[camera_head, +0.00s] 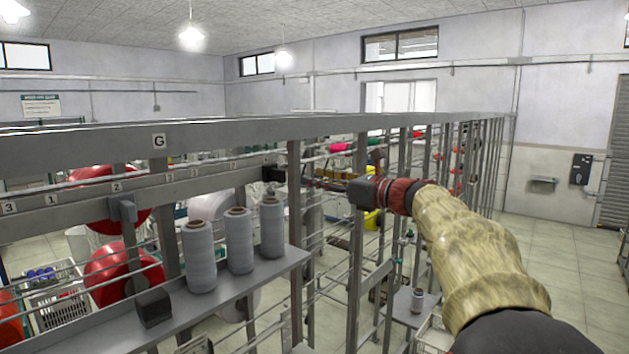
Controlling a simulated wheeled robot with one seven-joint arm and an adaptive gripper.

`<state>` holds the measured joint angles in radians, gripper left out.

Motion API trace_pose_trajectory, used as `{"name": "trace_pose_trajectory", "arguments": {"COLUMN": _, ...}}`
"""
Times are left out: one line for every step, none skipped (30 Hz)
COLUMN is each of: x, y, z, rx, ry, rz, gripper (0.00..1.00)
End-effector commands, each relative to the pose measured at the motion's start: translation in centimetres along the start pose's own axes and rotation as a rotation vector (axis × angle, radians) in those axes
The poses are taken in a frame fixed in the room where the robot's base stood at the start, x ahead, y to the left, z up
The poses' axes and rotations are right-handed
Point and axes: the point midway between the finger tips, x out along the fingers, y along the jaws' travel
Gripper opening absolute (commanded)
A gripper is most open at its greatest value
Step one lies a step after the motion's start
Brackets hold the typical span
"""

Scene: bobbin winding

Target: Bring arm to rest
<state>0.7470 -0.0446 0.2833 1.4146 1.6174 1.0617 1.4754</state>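My arm (470,245), in a fuzzy tan sleeve, reaches from the lower right toward the middle of the head view. Its far end has a red and dark band, and my gripper (360,192) is at its tip, close to the rack's uprights. The gripper is small and partly lost among rack parts, so its fingers and anything between them cannot be made out. I cannot tell whether it touches the rack.
A long grey metal rack (330,130) crosses the view. Several grey thread cones (240,240) stand on its shelf (275,276) at left, beside a black block (154,307). Large red spools (120,275) sit behind. Open tiled floor (575,260) lies at right.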

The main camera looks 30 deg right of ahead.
Motion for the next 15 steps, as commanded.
{"name": "trace_pose_trajectory", "arguments": {"x": 0.01, "y": 0.00, "z": -0.02, "rx": 0.000, "ry": 0.000, "rz": 0.000, "gripper": 0.32}}
{"name": "trace_pose_trajectory", "arguments": {"x": 0.02, "y": -0.01, "z": -0.02, "rx": 0.000, "ry": 0.000, "rz": 0.000, "gripper": 0.32}}
{"name": "trace_pose_trajectory", "arguments": {"x": 0.02, "y": -0.01, "z": -0.02, "rx": 0.000, "ry": 0.000, "rz": 0.000, "gripper": 0.32}}
{"name": "trace_pose_trajectory", "arguments": {"x": 0.02, "y": -0.01, "z": -0.02, "rx": 0.000, "ry": 0.000, "rz": 0.000, "gripper": 0.32}}
{"name": "trace_pose_trajectory", "arguments": {"x": 0.03, "y": -0.01, "z": -0.02, "rx": 0.000, "ry": 0.000, "rz": 0.000, "gripper": 0.32}}
{"name": "trace_pose_trajectory", "arguments": {"x": 0.03, "y": -0.01, "z": -0.01, "rx": 0.000, "ry": 0.000, "rz": 0.000, "gripper": 0.32}}
{"name": "trace_pose_trajectory", "arguments": {"x": 0.03, "y": -0.01, "z": -0.02, "rx": 0.000, "ry": 0.000, "rz": 0.000, "gripper": 0.32}}
{"name": "trace_pose_trajectory", "arguments": {"x": 0.03, "y": -0.01, "z": -0.02, "rx": 0.000, "ry": 0.000, "rz": 0.000, "gripper": 0.32}}
{"name": "trace_pose_trajectory", "arguments": {"x": 0.04, "y": -0.01, "z": -0.02, "rx": 0.000, "ry": 0.000, "rz": 0.000, "gripper": 0.32}}
{"name": "trace_pose_trajectory", "arguments": {"x": 0.04, "y": -0.01, "z": -0.02, "rx": 0.000, "ry": 0.000, "rz": 0.000, "gripper": 0.32}}
{"name": "trace_pose_trajectory", "arguments": {"x": 0.04, "y": -0.01, "z": -0.02, "rx": -0.001, "ry": 0.000, "rz": 0.000, "gripper": 0.32}}
{"name": "trace_pose_trajectory", "arguments": {"x": 0.04, "y": -0.01, "z": -0.02, "rx": -0.006, "ry": 0.000, "rz": 0.000, "gripper": 0.32}}
{"name": "trace_pose_trajectory", "arguments": {"x": 0.04, "y": -0.01, "z": -0.02, "rx": -0.015, "ry": 0.000, "rz": 0.000, "gripper": 0.32}}
{"name": "trace_pose_trajectory", "arguments": {"x": 0.04, "y": -0.01, "z": -0.02, "rx": -0.029, "ry": 0.000, "rz": 0.000, "gripper": 0.32}}
{"name": "trace_pose_trajectory", "arguments": {"x": 0.04, "y": -0.04, "z": -0.02, "rx": -0.058, "ry": 0.000, "rz": -0.001, "gripper": 0.32}}
